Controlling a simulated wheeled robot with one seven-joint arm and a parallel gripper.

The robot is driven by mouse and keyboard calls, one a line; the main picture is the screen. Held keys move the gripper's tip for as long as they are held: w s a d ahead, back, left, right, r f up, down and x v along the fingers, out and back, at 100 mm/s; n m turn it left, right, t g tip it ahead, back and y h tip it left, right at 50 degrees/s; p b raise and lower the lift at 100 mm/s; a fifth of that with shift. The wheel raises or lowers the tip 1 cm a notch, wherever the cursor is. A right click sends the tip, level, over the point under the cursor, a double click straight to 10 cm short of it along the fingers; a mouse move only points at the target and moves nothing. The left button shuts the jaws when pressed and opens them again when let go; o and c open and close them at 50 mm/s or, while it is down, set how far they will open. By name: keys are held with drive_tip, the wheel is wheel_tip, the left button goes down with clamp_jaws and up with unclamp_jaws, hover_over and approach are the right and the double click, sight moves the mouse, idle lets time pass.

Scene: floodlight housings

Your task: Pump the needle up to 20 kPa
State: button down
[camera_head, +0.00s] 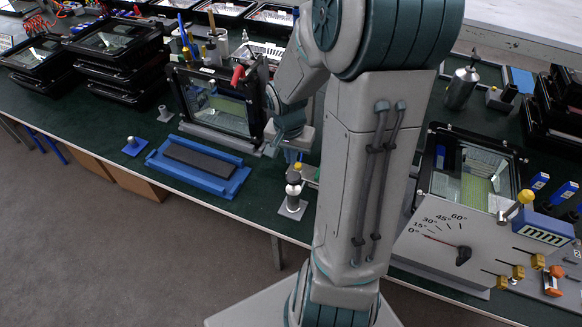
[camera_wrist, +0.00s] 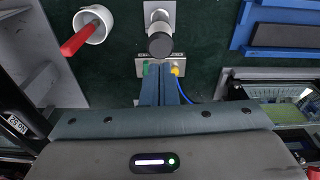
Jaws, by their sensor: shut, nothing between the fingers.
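A small upright pump-like post with a dark round knob (camera_head: 293,178) stands on a square metal plate near the bench's front edge. The wrist view shows its round grey top (camera_wrist: 160,45) from above. Beside it is a small labelled plate (camera_wrist: 146,68) with a green and a yellow fitting and a blue line. My gripper (camera_wrist: 161,72) is shut and empty, its fingertips over or close to this plate, next to the knob. In the head view my gripper (camera_head: 292,155) is just behind the post. I cannot make out a kPa scale or its needle.
A blue tray with a dark pad (camera_head: 200,168) and a framed housing (camera_head: 218,108) lie left of the post. A white cup with a red handle (camera_wrist: 90,25) is beside it in the wrist view. A panel with a degree dial (camera_head: 440,243) stands right of my arm.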

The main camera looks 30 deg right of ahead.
sight(293, 177)
drive_tip(key=shift+d+f, duration=0.1)
drive_tip(key=shift+f, duration=0.1)
idle(0.3)
drive_tip(key=f+b, duration=0.1)
drive_tip(key=f, duration=0.1)
drive_tip(key=f+b, duration=0.4)
drive_tip(key=f, duration=0.1)
drive_tip(key=shift+w+d, duration=0.25)
drive_tip(key=shift+w, duration=0.05)
